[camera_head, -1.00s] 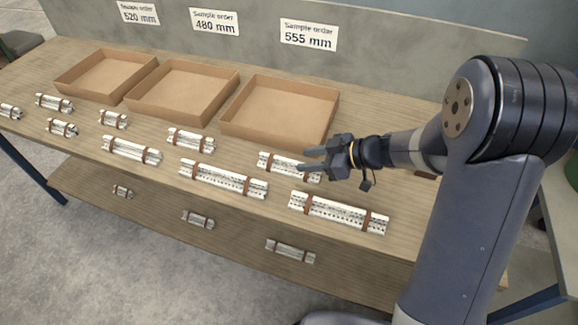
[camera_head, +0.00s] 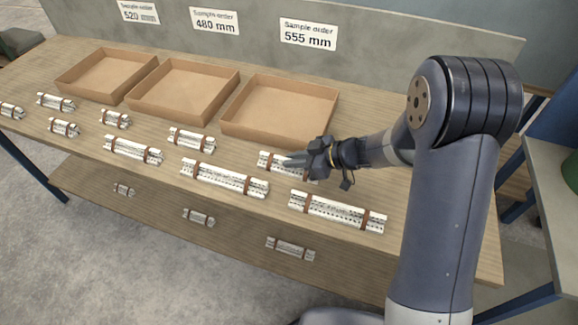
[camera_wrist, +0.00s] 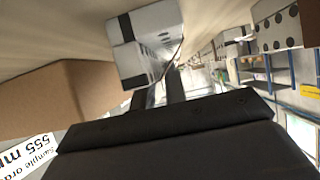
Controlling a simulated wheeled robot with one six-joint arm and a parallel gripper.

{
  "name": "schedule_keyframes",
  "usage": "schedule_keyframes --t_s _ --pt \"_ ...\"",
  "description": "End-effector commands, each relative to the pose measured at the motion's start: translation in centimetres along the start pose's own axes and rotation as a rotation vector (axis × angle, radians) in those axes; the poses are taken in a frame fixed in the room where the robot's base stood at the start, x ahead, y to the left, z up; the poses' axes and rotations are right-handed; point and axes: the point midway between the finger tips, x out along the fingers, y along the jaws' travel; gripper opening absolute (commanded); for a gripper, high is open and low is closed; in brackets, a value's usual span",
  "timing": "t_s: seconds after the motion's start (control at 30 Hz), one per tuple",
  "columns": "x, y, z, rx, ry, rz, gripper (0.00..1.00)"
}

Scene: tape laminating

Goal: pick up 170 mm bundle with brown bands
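Several silvery slatted bundles with brown bands lie on the wooden table; their lengths are not marked on them. The one nearest my gripper is a mid-length bundle (camera_head: 272,160) in front of the right box, its right end hidden by the gripper. My gripper (camera_head: 297,161) points left, close to that bundle's right part; contact cannot be told. In the wrist view two dark fingers (camera_wrist: 158,94) stand apart, and a white bundle with a dark band (camera_wrist: 150,35) shows beyond them. Longer bundles (camera_head: 337,211) and (camera_head: 224,178) lie nearer the front edge.
Three open cardboard boxes (camera_head: 252,128) stand along the back, under signs for 520, 480 and 555 mm (camera_head: 308,33). Shorter bundles (camera_head: 115,119) lie to the left. A lower shelf (camera_head: 150,210) holds more bundles (camera_head: 290,247). Bare table lies right of the long bundle.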

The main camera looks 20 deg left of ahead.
Motion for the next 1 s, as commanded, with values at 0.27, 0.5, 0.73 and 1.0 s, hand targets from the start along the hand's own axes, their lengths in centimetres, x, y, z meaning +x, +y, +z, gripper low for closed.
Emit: schedule_keyframes --t_s 0.27,0.5,0.73,1.0 --pt "0.0 0.0 0.0 0.0 0.0 0.0 0.0" --pt "0.0 0.0 0.0 0.0 0.001 0.0 0.0" --pt "-0.3 0.0 -0.5 -0.001 0.001 0.001 0.0" --pt "-1.5 0.1 -2.8 -0.005 0.002 0.002 0.0"
